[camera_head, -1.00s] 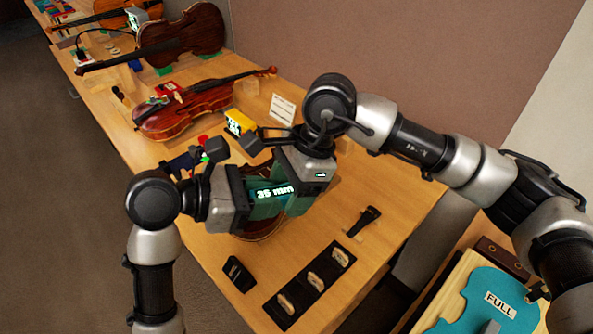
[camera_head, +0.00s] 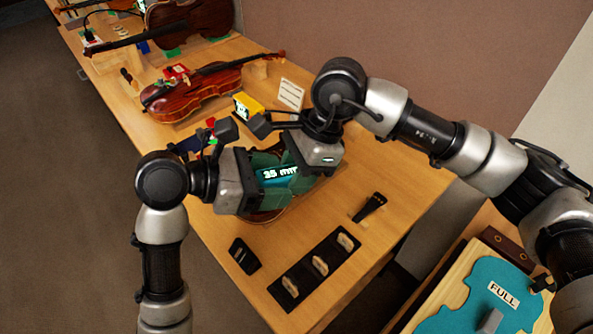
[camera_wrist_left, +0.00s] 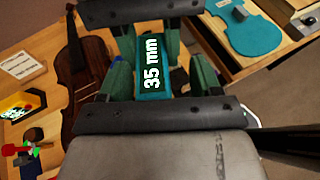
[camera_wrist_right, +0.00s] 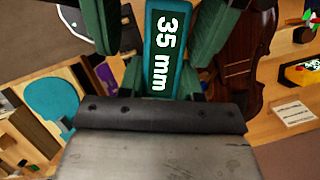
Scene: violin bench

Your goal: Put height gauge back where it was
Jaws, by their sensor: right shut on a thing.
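The height gauge is a teal block (camera_head: 277,175) with a dark face lettered "35 mm". It is held up between my two grippers above the bench. My right gripper (camera_head: 297,172) is shut on it from the right. My left gripper (camera_head: 257,187) faces it from the left, its green fingers apart on either side of the block. The label shows in the left wrist view (camera_wrist_left: 152,66) and the right wrist view (camera_wrist_right: 167,50). In the left wrist view, gaps show between the near fingers and the block. A violin (camera_head: 262,216) lies below, mostly hidden by the grippers.
A black tray (camera_head: 298,299) with three pale pieces, a small black block (camera_head: 244,255) and a black tailpiece (camera_head: 369,207) lie toward the bench front. A red violin (camera_head: 190,95), yellow device (camera_head: 248,106) and white card (camera_head: 291,94) stand behind. A teal "FULL" template (camera_head: 480,305) is at right.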

